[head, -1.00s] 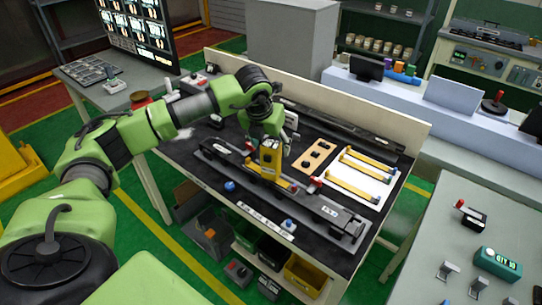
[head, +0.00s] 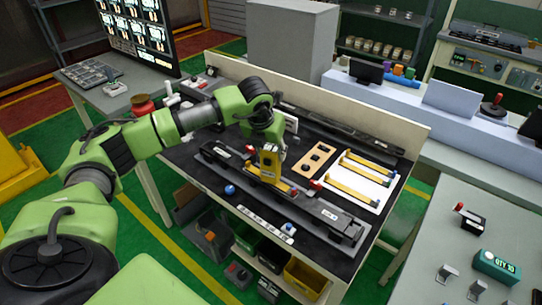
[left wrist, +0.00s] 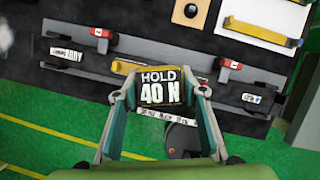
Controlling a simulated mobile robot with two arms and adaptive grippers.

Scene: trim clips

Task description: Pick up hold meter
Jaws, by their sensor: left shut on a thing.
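The hold meter (head: 270,166) is a yellow and dark block over the long dark fixture (head: 330,212) on the bench. In the left wrist view its display (left wrist: 161,87) reads "HOLD 40 N". My left gripper (head: 268,143) is above the meter in the head view. In the left wrist view the two fingers of my left gripper (left wrist: 161,98) press on both sides of the meter, shut on it. Whether the meter's lower end touches the fixture is hidden. My right gripper is in neither view.
A yellow strip (head: 285,187) and red clamps lie along the fixture. A blue knob (head: 230,189) is at the front. Bins stand below the bench.

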